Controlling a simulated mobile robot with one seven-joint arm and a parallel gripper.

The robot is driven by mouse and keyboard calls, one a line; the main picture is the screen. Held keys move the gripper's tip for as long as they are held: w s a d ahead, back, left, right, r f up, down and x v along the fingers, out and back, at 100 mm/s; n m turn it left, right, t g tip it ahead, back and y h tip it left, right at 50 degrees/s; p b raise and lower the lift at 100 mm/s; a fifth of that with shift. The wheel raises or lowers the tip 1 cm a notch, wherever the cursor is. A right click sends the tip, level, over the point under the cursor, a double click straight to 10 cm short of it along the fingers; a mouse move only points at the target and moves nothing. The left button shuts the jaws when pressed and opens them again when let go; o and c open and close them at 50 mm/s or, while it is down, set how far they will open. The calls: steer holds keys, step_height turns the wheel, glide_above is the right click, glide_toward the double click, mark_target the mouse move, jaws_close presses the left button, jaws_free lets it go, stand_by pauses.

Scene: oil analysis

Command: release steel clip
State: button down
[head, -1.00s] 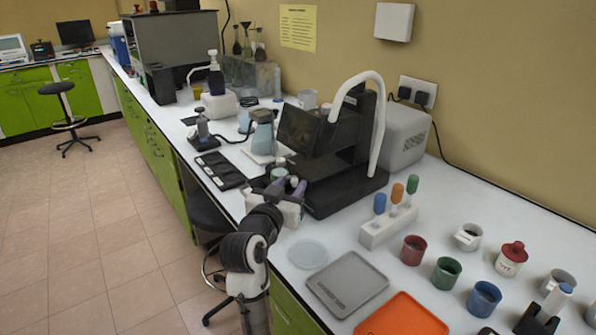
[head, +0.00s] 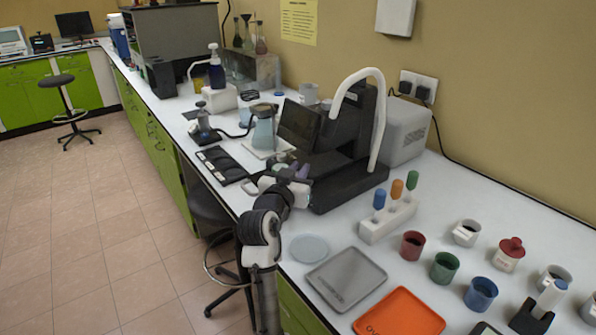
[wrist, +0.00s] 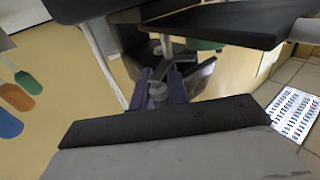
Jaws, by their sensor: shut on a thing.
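My gripper (head: 294,172) is over the bench's near edge, beside the left front of the black instrument (head: 345,150). In the wrist view its purple fingers (wrist: 160,88) are shut on a small grey metallic piece, which looks like the steel clip (wrist: 158,92). Most of the clip is hidden by the fingers and cannot be made out in the head view. Dark parts of the instrument (wrist: 215,22) are close to the fingers in the wrist view. Whether the clip touches it cannot be told.
A white rack (head: 388,220) with blue, orange and green handles stands to the right. A round pale dish (head: 309,248), a grey tray (head: 346,280) and an orange tray (head: 400,315) lie in front. A glass flask (head: 264,128) and a black multi-part pad (head: 222,165) are to the left.

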steer(key=shift+w+d+n+t+y+p, duration=0.15)
steer(key=shift+n+t+y+p, duration=0.15)
steer(key=shift+n+y+p, duration=0.65)
steer(key=shift+s+d+n+t+y+p, duration=0.1)
steer(key=shift+n+t+y+p, duration=0.35)
steer(key=shift+y, duration=0.9)
steer(key=c, duration=1.4)
jaws_free()
steer(key=shift+o, duration=0.2)
steer(key=s+a+b, duration=0.1)
steer(key=s+b, duration=0.2)
steer(key=s, duration=1)
steer(key=shift+s+a, duration=0.2)
steer(key=shift+s, duration=0.15)
